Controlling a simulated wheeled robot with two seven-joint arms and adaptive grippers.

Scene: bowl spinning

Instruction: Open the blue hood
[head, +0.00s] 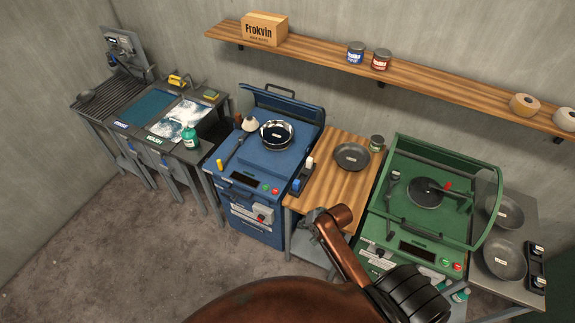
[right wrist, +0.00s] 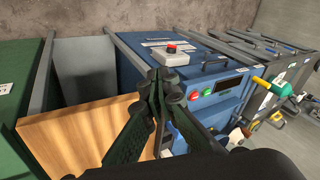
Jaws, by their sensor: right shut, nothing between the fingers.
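The blue machine (head: 250,175) stands left of centre in the head view. Its blue hood (head: 288,103), with a dark handle, stands raised at the back edge. A silver bowl (head: 277,133) sits uncovered on the machine's top. My right gripper (head: 317,222) is in front of the wooden counter, just right of the blue machine's front. In the right wrist view, its fingers (right wrist: 160,86) are shut and empty, in front of the blue machine (right wrist: 190,65). They look apart from it, though the gap is hard to judge. My left gripper is out of view.
A wooden counter (head: 325,190) with a dark pan (head: 351,156) separates the blue machine from a green machine (head: 415,215). A sink (head: 150,105) stands at left. A wall shelf (head: 320,55) runs above. A red button box (head: 263,215) sticks out of the blue front.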

